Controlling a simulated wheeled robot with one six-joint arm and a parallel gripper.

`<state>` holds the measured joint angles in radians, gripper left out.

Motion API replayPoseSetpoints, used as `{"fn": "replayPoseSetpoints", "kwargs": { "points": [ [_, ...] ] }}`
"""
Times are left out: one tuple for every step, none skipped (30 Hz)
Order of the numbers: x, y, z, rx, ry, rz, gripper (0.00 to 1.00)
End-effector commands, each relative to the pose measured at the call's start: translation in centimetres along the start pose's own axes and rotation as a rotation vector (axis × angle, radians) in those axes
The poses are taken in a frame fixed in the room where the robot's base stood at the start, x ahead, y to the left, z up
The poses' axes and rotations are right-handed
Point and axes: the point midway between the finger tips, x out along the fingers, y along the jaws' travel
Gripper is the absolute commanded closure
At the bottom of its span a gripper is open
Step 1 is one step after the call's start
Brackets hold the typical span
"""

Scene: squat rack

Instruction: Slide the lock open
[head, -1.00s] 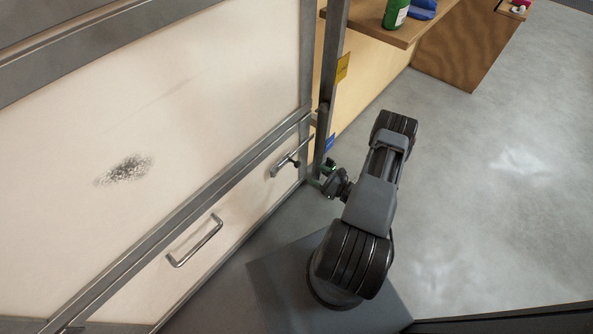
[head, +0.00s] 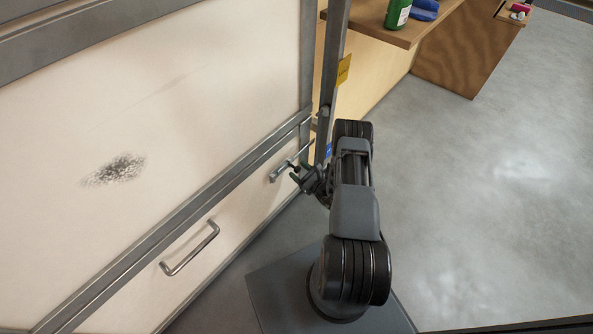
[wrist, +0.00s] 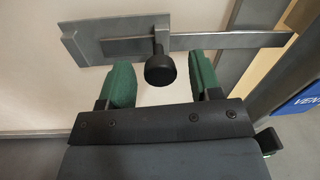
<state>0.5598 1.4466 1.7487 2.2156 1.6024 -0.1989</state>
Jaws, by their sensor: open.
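The lock is a metal sliding bolt (wrist: 215,41) on a backing plate (wrist: 90,44) fixed to the pale panel. Its dark round knob (wrist: 160,70) sticks out toward my gripper. In the wrist view my gripper (wrist: 160,82) is open, with one green finger on each side of the knob. I see a gap between the knob and each finger. The bolt runs right across the grey frame post. In the head view the lock (head: 279,173) is small, and my gripper (head: 302,174) is right beside it, partly hidden by my arm.
A metal pull handle (head: 190,248) is on the panel, lower left of the lock. A grey upright post (head: 331,80) stands just right of it. A wooden shelf (head: 440,10) holds a green bottle (head: 398,13). Floor (head: 480,200) is clear to the right.

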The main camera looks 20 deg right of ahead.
Motion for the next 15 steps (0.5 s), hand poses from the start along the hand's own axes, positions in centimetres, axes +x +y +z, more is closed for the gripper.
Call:
{"fn": "replayPoseSetpoints", "kwargs": {
  "points": [
    [0.5, 0.1, -0.1, -0.001, -0.001, 0.003, 0.42],
    [0.7, 0.1, -0.1, -0.001, -0.001, 0.003, 0.42],
    [0.9, 0.0, 0.0, 0.000, -0.001, 0.002, 0.42],
    [1.1, 0.0, 0.0, 0.000, -0.001, 0.001, 0.42],
    [1.2, 0.0, 0.0, 0.000, -0.001, 0.001, 0.42],
    [1.4, 0.0, 0.0, 0.000, -0.001, 0.001, 0.42],
    [1.4, 0.0, 0.0, 0.000, -0.001, 0.001, 0.42],
    [1.5, 0.0, 0.1, 0.000, -0.001, 0.001, 0.42],
    [1.5, 0.0, 0.1, 0.000, -0.001, 0.001, 0.42],
    [1.5, 0.0, 0.1, 0.000, -0.001, 0.001, 0.42],
    [1.6, 0.0, 0.1, 0.000, -0.001, 0.001, 0.42],
    [1.5, 0.0, 0.1, 0.000, -0.001, 0.001, 0.42],
    [1.5, 0.0, 0.1, 0.000, -0.001, 0.001, 0.42],
    [1.5, 0.0, 0.1, 0.000, -0.001, 0.001, 0.42],
    [1.5, 0.0, 0.1, 0.000, -0.001, 0.001, 0.42]
  ]
}}
